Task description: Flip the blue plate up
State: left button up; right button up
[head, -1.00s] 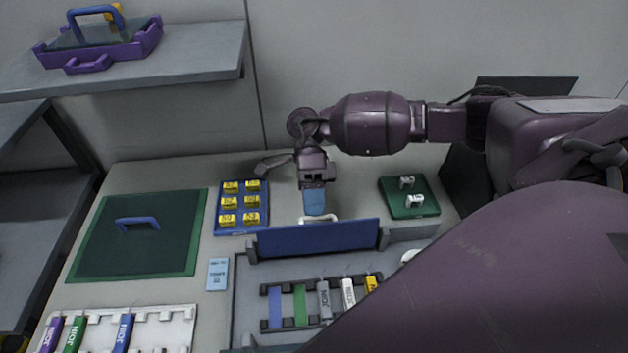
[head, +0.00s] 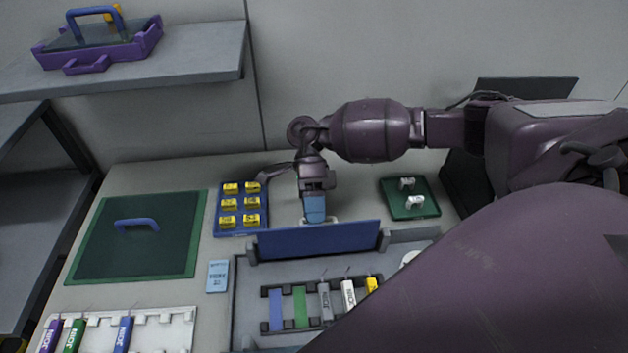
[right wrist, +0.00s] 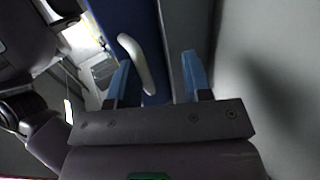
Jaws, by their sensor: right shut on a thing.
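The blue plate (head: 318,241) stands raised along the back edge of the grey case, its broad blue face toward the head camera. A white handle (head: 306,221) shows behind its top edge; it also shows in the right wrist view (right wrist: 136,58). My right gripper (head: 315,219), with blue fingers, points down behind the plate at the handle. In the right wrist view its fingers (right wrist: 158,82) stand apart, on either side of the plate's handle side, and it is shut on the handle. The exact contact is hidden. My left gripper is not in view.
The grey case holds a rack (head: 322,320) of several coloured pieces. A blue tray of yellow blocks (head: 241,207) is left of the gripper. A green tray (head: 410,211) with white parts is at right.

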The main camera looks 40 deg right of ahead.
jog(key=shift+w+d, duration=0.1)
jog(key=shift+d, duration=0.05)
jog(key=b+v, duration=0.1)
jog(key=v, duration=0.9)
jog(key=shift+w+r+b, duration=0.2)
jog(key=shift+b, duration=0.1)
